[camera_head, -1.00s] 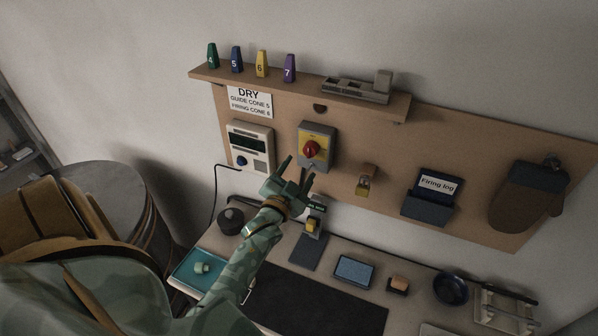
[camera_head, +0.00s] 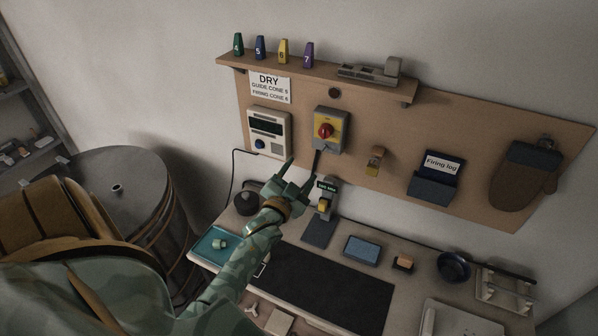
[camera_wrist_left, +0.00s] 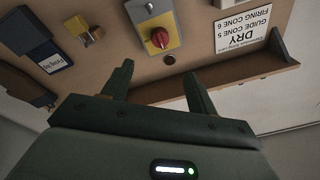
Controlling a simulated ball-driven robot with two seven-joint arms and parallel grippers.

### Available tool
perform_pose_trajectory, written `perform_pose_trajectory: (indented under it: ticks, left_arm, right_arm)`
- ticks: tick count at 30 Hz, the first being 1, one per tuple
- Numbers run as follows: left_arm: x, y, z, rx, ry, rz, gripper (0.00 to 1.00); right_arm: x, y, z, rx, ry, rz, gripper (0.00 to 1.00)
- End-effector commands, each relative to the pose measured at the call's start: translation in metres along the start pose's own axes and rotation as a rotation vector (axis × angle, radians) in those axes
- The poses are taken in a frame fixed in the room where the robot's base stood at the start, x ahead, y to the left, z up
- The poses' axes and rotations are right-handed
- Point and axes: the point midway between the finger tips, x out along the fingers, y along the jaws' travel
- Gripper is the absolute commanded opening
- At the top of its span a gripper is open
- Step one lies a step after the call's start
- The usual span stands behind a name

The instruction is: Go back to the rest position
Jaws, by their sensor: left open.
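My left gripper (camera_head: 302,174) is open and empty in the head view. My left arm comes in from the lower left. My right gripper is in neither view.
A controller box (camera_head: 268,131), brass padlock (camera_head: 375,161), log holder (camera_head: 435,178) and dark mitt (camera_head: 525,178) hang on the panel. A shelf (camera_head: 330,83) with cones is above. A kiln (camera_head: 125,170) stands left.

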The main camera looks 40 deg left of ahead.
Motion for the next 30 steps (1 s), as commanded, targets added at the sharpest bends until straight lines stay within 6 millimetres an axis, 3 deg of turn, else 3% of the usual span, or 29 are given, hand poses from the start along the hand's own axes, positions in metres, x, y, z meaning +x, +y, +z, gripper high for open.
perform_pose_trajectory:
  ticks: [13, 17, 20, 24, 30]
  left_arm:
    - [-0.001, 0.001, 0.000, 0.003, -0.005, 0.004, 0.58]
    - [-0.012, 0.011, -0.001, 0.043, -0.074, 0.060, 0.58]
    - [-0.038, 0.028, -0.002, 0.111, -0.198, 0.153, 0.58]
    - [-0.092, 0.047, -0.008, 0.215, -0.402, 0.292, 0.58]
    - [-0.157, 0.053, -0.019, 0.323, -0.597, 0.414, 0.58]
  right_arm:
    - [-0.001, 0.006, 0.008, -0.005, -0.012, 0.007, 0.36]
    - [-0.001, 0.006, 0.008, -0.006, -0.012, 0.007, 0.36]
    - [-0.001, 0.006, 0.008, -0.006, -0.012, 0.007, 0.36]
    - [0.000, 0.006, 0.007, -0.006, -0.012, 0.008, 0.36]
    - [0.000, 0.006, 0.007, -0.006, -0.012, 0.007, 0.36]
